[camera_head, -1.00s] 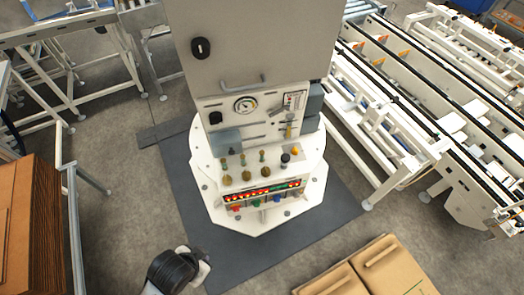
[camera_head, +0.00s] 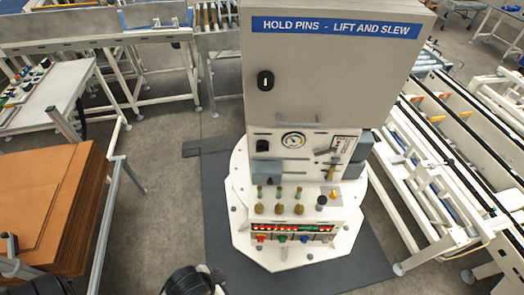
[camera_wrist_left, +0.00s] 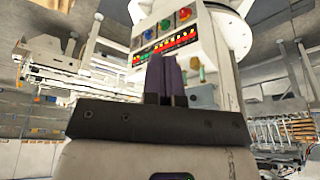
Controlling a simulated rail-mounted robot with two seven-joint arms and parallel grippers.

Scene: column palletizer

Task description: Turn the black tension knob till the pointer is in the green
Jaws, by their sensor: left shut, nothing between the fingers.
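The white cabinet's panel carries a round dial gauge (camera_head: 293,140) with a pointer; its coloured zones are too small to read. A black knob (camera_head: 262,145) sits just left of the gauge, and another black knob (camera_head: 322,200) stands on the lower console at right. I cannot tell which is the tension knob. My left gripper shows in the left wrist view with its dark fingers (camera_wrist_left: 166,78) together and empty, pointing towards the console's coloured buttons (camera_wrist_left: 166,25), apart from any knob. My right gripper is not in view.
The console (camera_head: 285,250) has several brass-coloured knobs, a row of red lights and coloured buttons. A door with a black latch (camera_head: 265,80) is above. Brown cardboard (camera_head: 40,200) stands at left, a conveyor (camera_head: 440,180) at right. Grey floor is clear left of the cabinet.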

